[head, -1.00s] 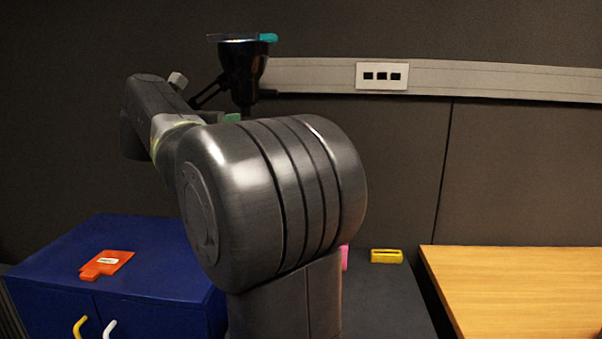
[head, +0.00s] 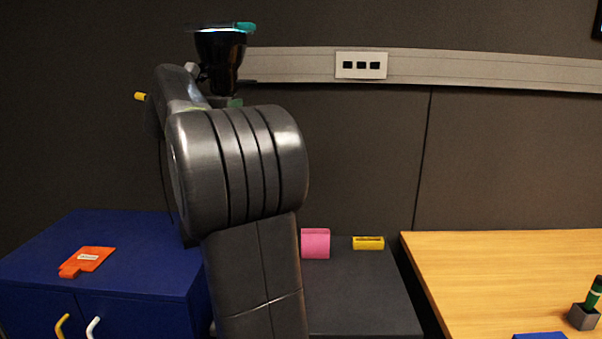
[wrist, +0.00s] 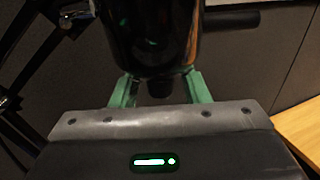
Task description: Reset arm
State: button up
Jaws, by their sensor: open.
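My arm (head: 245,175) rises in the middle of the head view, with its upper link bent back toward the wall. My gripper (wrist: 158,92) shows in the wrist view as two green fingers, spread apart. In the head view only a small green part of it (head: 234,103) shows above my arm. A glossy black lamp-like thing (head: 220,62) with a bright teal-edged top stands just above the fingers. In the wrist view its dark body (wrist: 150,35) is at and beyond the fingers. I cannot tell whether it touches them.
A blue cabinet (head: 130,245) with an orange piece (head: 88,260) on top stands left. A dark surface (head: 360,290) holds a pink block (head: 315,243) and a yellow block (head: 368,243). A wooden table (head: 480,270) with a green-topped item (head: 593,293) is right. A wall rail (head: 450,67) runs behind.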

jog(key=v, duration=1.4)
jog(key=x, duration=1.3)
jog(key=shift+w+d, duration=0.15)
jog(key=shift+w, duration=0.15)
jog(key=shift+w+d+y, duration=0.1)
jog(key=shift+w+y, duration=0.2)
jog(key=shift+s+n+t+y, duration=0.25)
jog(key=shift+n+t+y, duration=0.05)
jog(key=shift+n+y, duration=0.45)
jog(key=shift+w+n+y, duration=0.15)
jog(key=shift+n+y, duration=0.3)
jog(key=shift+y, duration=0.3)
jog(key=n+y+p, duration=0.2)
jog(key=y+p, duration=0.1)
jog(key=shift+r+y, duration=0.25)
jog(key=shift+y, duration=0.05)
jog(key=shift+n+y+p, duration=0.5)
jog(key=shift+y+p, duration=0.1)
jog(key=shift+p, duration=0.5)
jog(key=n+g+y+p, duration=0.1)
jog(key=n+y+p, duration=0.1)
jog(key=p, duration=0.4)
jog(key=n+g+y+p, duration=0.1)
jog(key=n+y+p, duration=0.1)
jog(key=y+p, duration=0.3)
jog(key=shift+n+p, duration=0.4)
jog(key=shift+p, duration=0.5)
